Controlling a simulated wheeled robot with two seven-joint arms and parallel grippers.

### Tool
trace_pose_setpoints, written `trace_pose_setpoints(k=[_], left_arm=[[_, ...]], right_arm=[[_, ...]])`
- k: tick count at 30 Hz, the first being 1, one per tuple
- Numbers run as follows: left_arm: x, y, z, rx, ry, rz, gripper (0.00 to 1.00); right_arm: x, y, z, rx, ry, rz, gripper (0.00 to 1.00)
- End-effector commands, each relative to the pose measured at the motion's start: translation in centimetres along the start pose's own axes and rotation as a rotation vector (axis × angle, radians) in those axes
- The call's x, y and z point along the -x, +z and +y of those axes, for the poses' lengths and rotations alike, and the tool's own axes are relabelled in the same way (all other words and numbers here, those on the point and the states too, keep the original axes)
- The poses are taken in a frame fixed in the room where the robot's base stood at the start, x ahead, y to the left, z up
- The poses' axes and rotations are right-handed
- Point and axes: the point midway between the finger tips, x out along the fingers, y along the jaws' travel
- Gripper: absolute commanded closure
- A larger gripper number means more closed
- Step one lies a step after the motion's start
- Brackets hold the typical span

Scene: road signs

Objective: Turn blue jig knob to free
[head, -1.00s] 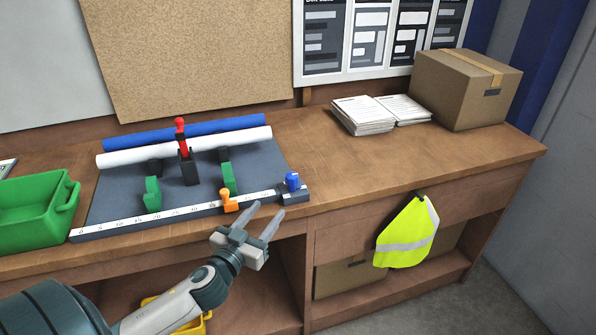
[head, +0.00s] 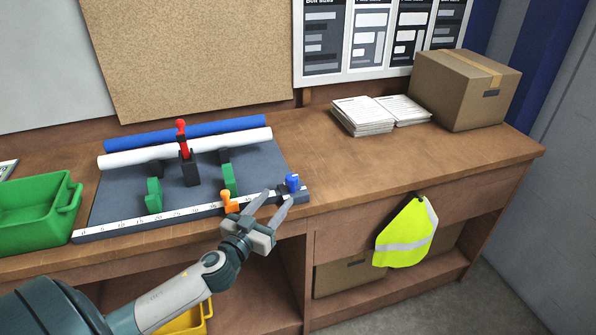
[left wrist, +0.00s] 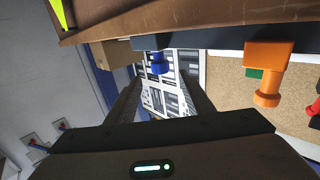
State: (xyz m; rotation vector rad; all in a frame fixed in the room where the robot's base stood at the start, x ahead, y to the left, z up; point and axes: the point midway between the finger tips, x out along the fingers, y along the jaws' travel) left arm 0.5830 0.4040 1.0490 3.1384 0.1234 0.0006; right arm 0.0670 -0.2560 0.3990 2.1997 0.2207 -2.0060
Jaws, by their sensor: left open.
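The blue jig knob (head: 292,183) sits on a dark block at the right end of the jig's white ruler rail. It also shows in the left wrist view (left wrist: 159,62), ahead between my spread fingers. My left gripper (head: 278,202) is open and empty, its fingertips just in front of the knob at the bench's front edge. I cannot tell whether a finger touches the knob. An orange stop (head: 229,202) stands on the rail left of the gripper, and it looks large in the left wrist view (left wrist: 267,72). My right gripper is not in view.
The jig board (head: 200,187) carries green blocks, a red-handled clamp (head: 182,135), a white roll (head: 130,157) and a blue roll (head: 230,126). A green bin (head: 30,215) stands at left. Papers (head: 365,115) and a carton (head: 460,90) are at back right. The bench right of the knob is clear.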

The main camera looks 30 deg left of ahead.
Motion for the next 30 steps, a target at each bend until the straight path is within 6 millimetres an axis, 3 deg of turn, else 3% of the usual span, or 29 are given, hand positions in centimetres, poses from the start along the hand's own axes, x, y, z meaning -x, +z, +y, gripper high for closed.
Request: trace_pose_setpoints(k=[21,30], left_arm=[[-11.0,-0.3,0.0,-0.002,-0.001,0.001,0.53],[-13.8,-0.1,0.0,-0.001,0.000,0.000,0.53]], right_arm=[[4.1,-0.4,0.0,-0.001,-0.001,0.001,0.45],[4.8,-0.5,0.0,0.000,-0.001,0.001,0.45]])
